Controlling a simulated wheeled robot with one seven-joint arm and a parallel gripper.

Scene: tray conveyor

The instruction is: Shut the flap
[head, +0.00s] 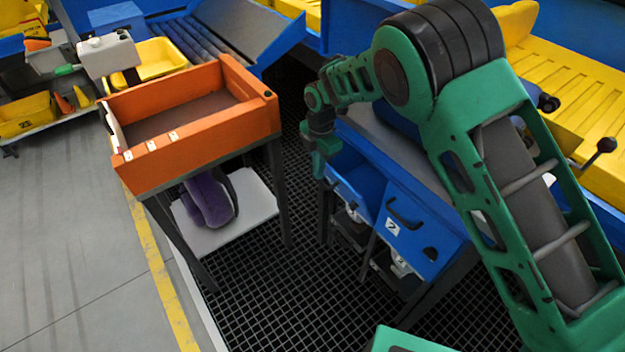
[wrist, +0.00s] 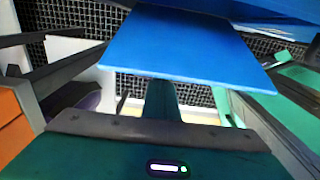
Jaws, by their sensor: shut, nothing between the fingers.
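A blue flap (head: 352,192) hangs open and tilted out at the left compartment of the blue cabinet. A large blue panel (wrist: 190,45), which looks like this flap, fills the upper middle of the wrist view. My gripper (head: 319,170) is beside the flap's left side in the head view, with its fingers pointing down. Its shut fingers (wrist: 162,100) reach toward the panel's near edge in the wrist view and hold nothing. Their tips seem hidden by the panel, and I cannot tell whether they touch it.
A second blue front (head: 405,228) with a handle and a "2" label is right of the open flap. An orange tray (head: 205,135) on a dark-legged stand is to the left, with a purple item (head: 208,200) on the shelf below. Dark grating (head: 290,290) covers the clear floor.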

